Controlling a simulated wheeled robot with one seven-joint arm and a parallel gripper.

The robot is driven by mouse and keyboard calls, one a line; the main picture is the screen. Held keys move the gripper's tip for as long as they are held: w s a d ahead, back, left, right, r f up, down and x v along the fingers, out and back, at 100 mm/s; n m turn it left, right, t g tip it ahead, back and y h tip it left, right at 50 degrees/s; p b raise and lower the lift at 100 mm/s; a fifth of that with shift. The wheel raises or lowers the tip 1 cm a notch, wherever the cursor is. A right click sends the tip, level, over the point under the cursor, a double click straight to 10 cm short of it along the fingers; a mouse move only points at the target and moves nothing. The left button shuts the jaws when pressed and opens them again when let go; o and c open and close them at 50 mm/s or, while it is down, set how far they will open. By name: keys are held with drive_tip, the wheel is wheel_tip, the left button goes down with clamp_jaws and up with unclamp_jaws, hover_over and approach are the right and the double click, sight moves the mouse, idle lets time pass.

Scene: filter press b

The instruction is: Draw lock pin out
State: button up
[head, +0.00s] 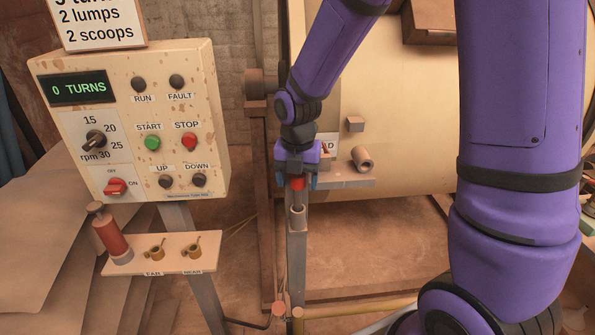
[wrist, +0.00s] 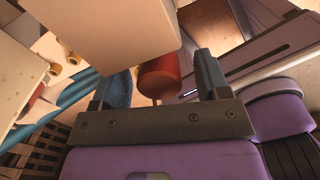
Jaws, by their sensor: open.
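The lock pin shows as a red knob (head: 297,183) at the top of an upright grey post (head: 298,245), in front of the large cream drum (head: 400,130). My gripper (head: 299,184) points down over the knob, with one blue finger on each side of it. In the wrist view the red knob (wrist: 158,80) stands between the two spread fingers of my gripper (wrist: 162,75). Gaps show on both sides of the knob there, so the fingers do not hold it. The pin's lower part is hidden in the post.
A control box (head: 135,120) reading 0 TURNS stands at left. Below it a small shelf (head: 165,258) carries a red-brown cylinder (head: 108,235) and small brass parts. A grey ledge with a short tube (head: 362,158) lies just right of my gripper. A yellow bar (head: 350,308) runs low.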

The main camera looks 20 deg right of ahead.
drive_tip(key=c, duration=1.2)
drive_tip(key=shift+r, duration=4.2)
drive_tip(key=shift+c, duration=0.2)
drive_tip(key=shift+r, duration=0.1)
drive_tip(key=shift+r, duration=0.45)
